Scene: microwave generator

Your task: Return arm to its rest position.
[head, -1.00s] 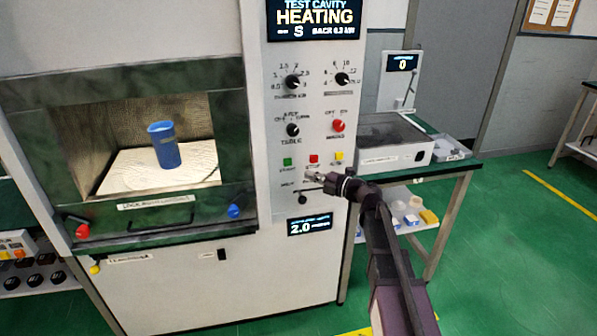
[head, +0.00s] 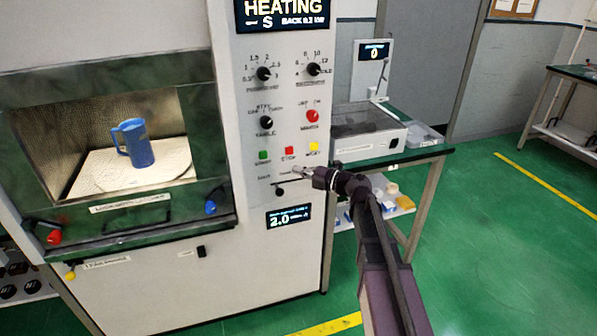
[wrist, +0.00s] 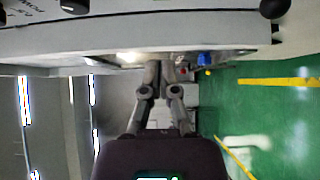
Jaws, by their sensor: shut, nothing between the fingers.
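My arm (head: 375,240) reaches up from the bottom right in the head view, in front of the microwave generator's white control panel (head: 277,240). My gripper (head: 302,171) is shut and empty, just below the coloured buttons and close to the panel; whether it touches the panel I cannot tell. In the wrist view my gripper (wrist: 161,68) has its fingers together, with the machine's face across the top. A blue jug (head: 138,146) stands upright inside the lit cavity. The top display (head: 284,14) reads HEATING.
The cavity's front frame (head: 120,222) has a red and a blue knob. Right of the machine, a bench (head: 437,152) carries a flat white box (head: 369,143). A dark-topped table (head: 583,72) stands at far right. Green floor (head: 490,240) is free at right.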

